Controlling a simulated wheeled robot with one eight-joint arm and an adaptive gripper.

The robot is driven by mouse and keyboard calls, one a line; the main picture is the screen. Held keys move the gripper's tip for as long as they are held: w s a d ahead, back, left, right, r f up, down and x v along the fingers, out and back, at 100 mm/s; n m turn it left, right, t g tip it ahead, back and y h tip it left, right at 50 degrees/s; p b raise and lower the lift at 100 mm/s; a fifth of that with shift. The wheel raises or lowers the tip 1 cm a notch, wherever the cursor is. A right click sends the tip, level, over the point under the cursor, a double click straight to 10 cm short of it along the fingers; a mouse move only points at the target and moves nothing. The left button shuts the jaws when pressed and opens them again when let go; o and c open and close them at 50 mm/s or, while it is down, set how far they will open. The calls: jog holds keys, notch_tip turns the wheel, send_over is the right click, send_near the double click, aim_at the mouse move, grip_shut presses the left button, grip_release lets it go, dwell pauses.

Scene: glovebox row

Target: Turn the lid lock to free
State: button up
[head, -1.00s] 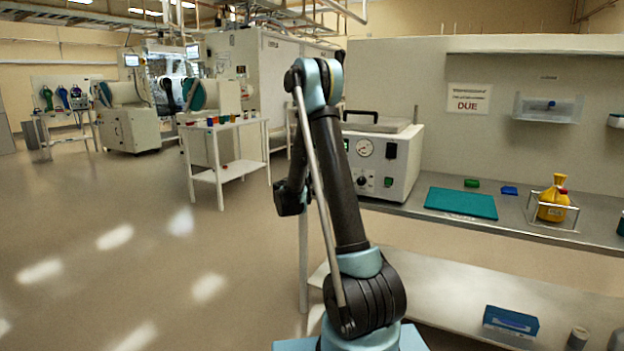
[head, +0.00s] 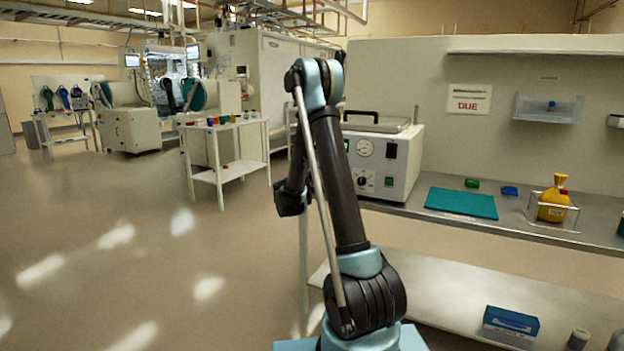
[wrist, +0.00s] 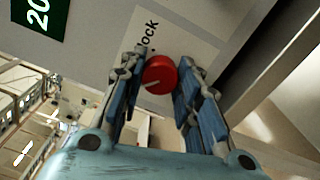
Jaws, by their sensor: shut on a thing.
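The lid lock is a round red knob (wrist: 161,74) with a pale pointer line, set on a pale label ending in "ock" in the wrist view. My gripper (wrist: 160,68) is shut on this knob, one blue-padded finger on each side. The white bench unit (head: 402,165) with its grey lid (head: 385,126) stands on the bench behind my arm in the head view. The lid lies closed. My gripper and the red knob are hidden in the head view.
A green display (wrist: 40,17) sits beside the label. On the bench (head: 405,208) lie a teal mat (head: 461,202) and a yellow bottle (head: 553,203) in a wire rack. A white side table (head: 226,128) with small jars stands left. The floor at left is clear.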

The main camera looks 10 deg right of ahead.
jog(key=shift+a+f+n, duration=0.1)
jog(key=shift+a+n, duration=0.05)
jog(key=shift+n, duration=0.15)
jog(key=o, duration=1.1)
jog(key=shift+w, duration=0.1)
jog(key=shift+c, duration=0.2)
jog(key=v, duration=1.2)
